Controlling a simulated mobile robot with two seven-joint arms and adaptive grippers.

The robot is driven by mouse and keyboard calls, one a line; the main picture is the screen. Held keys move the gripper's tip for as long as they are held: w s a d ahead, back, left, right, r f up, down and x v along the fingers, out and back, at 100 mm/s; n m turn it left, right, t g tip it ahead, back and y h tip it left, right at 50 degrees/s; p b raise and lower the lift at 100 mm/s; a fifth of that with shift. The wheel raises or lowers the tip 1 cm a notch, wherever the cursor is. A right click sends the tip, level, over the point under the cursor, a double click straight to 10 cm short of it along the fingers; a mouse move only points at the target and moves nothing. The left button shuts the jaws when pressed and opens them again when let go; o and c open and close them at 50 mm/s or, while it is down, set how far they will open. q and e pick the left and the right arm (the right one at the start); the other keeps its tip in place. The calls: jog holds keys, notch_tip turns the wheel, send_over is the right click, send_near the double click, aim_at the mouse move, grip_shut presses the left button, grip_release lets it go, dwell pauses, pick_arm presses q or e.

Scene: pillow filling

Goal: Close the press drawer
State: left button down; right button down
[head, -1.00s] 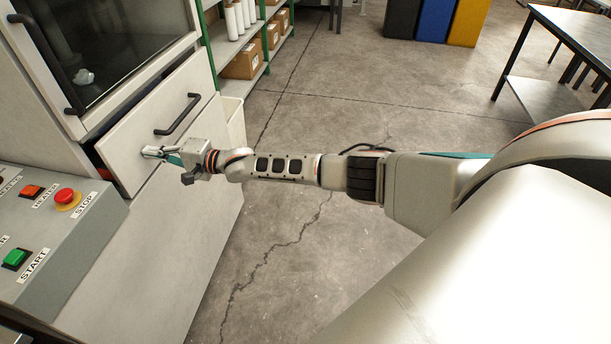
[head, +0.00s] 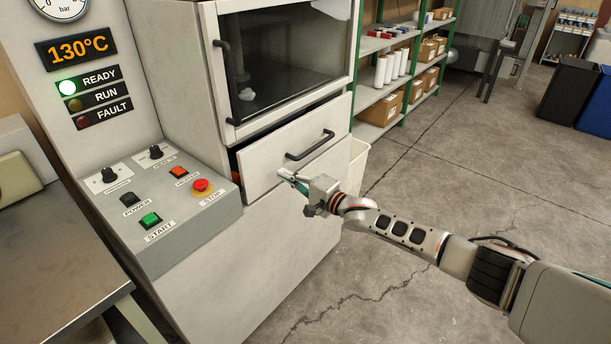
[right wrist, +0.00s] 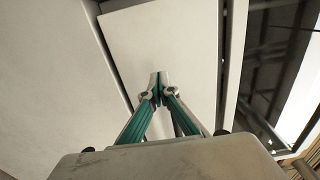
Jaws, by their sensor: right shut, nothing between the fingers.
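The press drawer (head: 262,172) is a pale front panel with a dark bar handle (head: 311,146), below the press window. It stands out a little from the press body (head: 262,245), with a dark gap and a bit of red at its left edge. My right gripper (head: 284,175) is shut and empty, with its fingertips at the lower part of the drawer front, below the handle. In the right wrist view the closed fingertips (right wrist: 158,78) are against or very close to the pale panel (right wrist: 165,40); I cannot tell if they touch. My left gripper is not in view.
The control panel (head: 185,243) with START and STOP buttons is left of the drawer. The display reads 130°C and the READY light (head: 67,87) glows green. A white bin (head: 357,165) and green-framed shelves (head: 407,85) stand to the right.

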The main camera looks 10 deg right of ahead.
jog(key=p+v, duration=0.2)
jog(key=v, duration=0.9)
jog(key=s+a+f+n+h, duration=0.1)
jog(key=s+a+f+n, duration=0.4)
jog(key=s, duration=0.4)
jog(key=s+a+f+n+h, duration=0.2)
jog(key=s+f, duration=0.5)
jog(key=s, duration=0.3)
jog(key=s+d+f+n+g+h, duration=0.1)
jog(key=s+d+f+n+h, duration=0.2)
jog(key=s+d, duration=0.3)
jog(key=s+d+f+n+g+h, duration=0.2)
jog(key=s+d, duration=0.5)
jog(key=s, duration=0.5)
notch_tip(320, 180, down, 4)
jog(key=shift+r+n+h, duration=0.2)
jog(key=shift+n+h, duration=0.3)
jog(key=shift+n, duration=0.7)
